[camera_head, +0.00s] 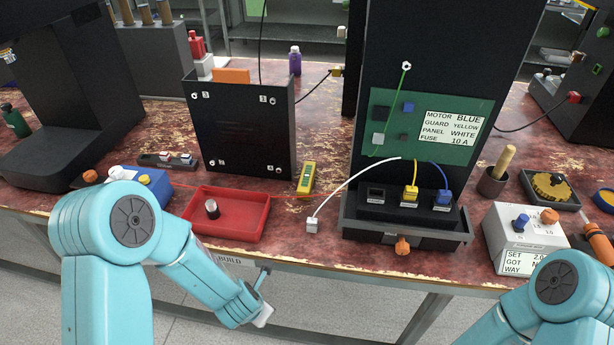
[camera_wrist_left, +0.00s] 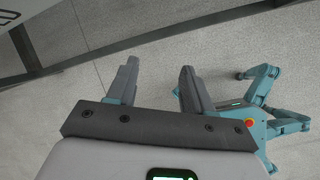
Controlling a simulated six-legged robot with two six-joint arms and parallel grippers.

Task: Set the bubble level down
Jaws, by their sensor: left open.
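The bubble level is the yellow bar (camera_head: 306,177). It lies on the worn red bench top, just right of the red tray (camera_head: 262,218) and by the lower right corner of the upright black panel (camera_head: 240,125). No gripper touches it. My left gripper (camera_head: 262,296) is low in front of the bench's front edge, well below and nearer than the level. In the left wrist view its two fingers (camera_wrist_left: 158,78) stand apart with only floor between them. Part of my right arm shows at the bottom right; its gripper is out of the picture.
A short metal knob (camera_head: 212,209) is in the red tray. A black socket box (camera_head: 408,208) with yellow and blue plugs stands to the right. A loose white plug (camera_head: 312,225) lies on its cable near the front edge. A grey dial box (camera_head: 520,232) stands farther right.

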